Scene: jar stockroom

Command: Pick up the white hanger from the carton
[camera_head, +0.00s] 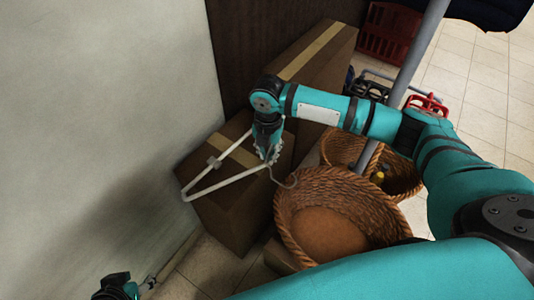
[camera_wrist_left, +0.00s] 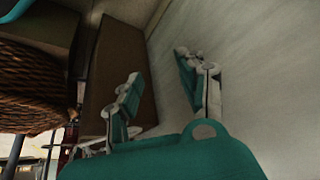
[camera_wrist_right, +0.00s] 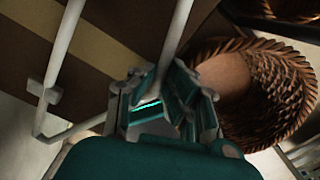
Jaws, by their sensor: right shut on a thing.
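The white hanger (camera_head: 228,183) is a thin triangular frame with a curved hook, over the top of the taped brown carton (camera_head: 226,222) by the wall. My right gripper (camera_head: 270,157) points down and is shut on the hanger near its hook end. In the right wrist view the hanger's bar (camera_wrist_right: 176,35) runs between the fingers, with the carton's tape behind. I cannot tell whether the hanger still touches the carton. My left gripper (camera_head: 122,290) is low at the bottom left. Its fingers stand apart and empty in the left wrist view (camera_wrist_left: 158,85).
A larger taped carton (camera_head: 310,62) stands behind. A wicker basket (camera_head: 335,215) stands right of the near carton, with another basket (camera_head: 400,180) behind it. A grey pole (camera_head: 420,50) and a red crate (camera_head: 385,40) are further back. The pale wall (camera_head: 100,110) bounds the left.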

